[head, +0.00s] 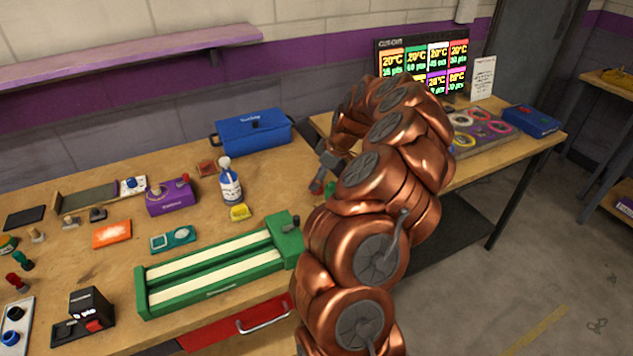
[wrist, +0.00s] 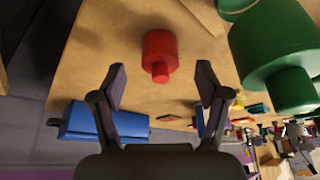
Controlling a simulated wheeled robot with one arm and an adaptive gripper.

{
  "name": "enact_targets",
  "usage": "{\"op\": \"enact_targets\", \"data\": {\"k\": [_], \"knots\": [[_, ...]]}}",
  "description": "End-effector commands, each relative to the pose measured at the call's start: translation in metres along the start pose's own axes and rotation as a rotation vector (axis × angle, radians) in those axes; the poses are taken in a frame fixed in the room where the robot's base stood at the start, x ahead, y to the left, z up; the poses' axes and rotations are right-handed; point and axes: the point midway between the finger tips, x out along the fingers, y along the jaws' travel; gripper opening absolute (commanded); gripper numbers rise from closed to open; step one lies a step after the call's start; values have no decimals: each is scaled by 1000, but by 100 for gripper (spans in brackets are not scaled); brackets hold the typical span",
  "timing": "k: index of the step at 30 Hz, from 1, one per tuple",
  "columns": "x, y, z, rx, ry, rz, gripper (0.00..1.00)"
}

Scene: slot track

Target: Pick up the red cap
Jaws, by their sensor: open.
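The red cap (wrist: 159,50), a short cylinder with a narrower stub, is ahead of my gripper (wrist: 161,82) in the wrist view. The gripper's two dark fingers are spread apart. The cap appears centred just beyond the fingertips, with no finger touching it. In the head view a small red piece (head: 316,186) shows beside my gripper (head: 325,172) near the right end of the workbench. My copper arm hides part of that area.
A larger green cylinder (wrist: 277,50) stands close to the right of the cap in the wrist view. A blue box (head: 254,131) sits at the bench's back. A green slotted track (head: 205,285) lies in front.

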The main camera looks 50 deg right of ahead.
Motion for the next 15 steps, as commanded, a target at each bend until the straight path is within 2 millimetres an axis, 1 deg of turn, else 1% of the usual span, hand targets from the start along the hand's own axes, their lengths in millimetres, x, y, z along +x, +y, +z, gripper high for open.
{"op": "enact_targets", "data": {"k": [3, 5, 12, 15], "knots": [[14, 0, 0, 1, -1, -2, 75], [18, 0, 0, 1, 0, -1, 75], [21, 0, 0, 1, 1, 0, 75], [21, 0, 0, 1, 1, 0, 64]]}}
